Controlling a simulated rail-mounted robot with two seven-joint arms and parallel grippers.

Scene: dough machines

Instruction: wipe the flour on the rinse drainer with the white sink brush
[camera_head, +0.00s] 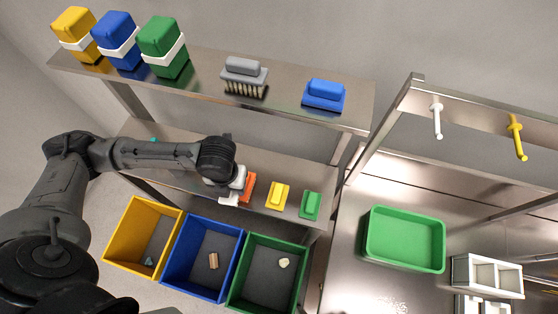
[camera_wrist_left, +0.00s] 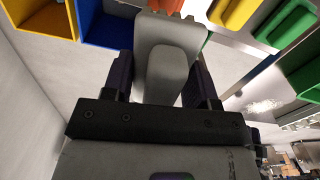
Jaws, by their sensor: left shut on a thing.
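My left gripper (camera_head: 224,180) is at the lower shelf, shut on the white sink brush (camera_head: 238,180). In the left wrist view the pale brush (camera_wrist_left: 167,72) fills the space between the two dark fingers of the gripper (camera_wrist_left: 162,80). The arm's end partly hides the brush in the head view, and its bristles are not clear. A steel surface (camera_head: 345,255) at the right, probably the rinse drainer, has a pale speckled patch, perhaps flour (camera_head: 392,306), at the bottom picture edge. My right gripper is not in view.
Orange (camera_head: 248,187), yellow (camera_head: 278,196) and green (camera_head: 311,205) tools sit right of the brush on the lower shelf (camera_head: 180,178). A grey brush (camera_head: 244,72) and blue tool (camera_head: 324,94) are above. Open bins (camera_head: 172,281) stand below. A green tub (camera_head: 405,240) stands on the steel.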

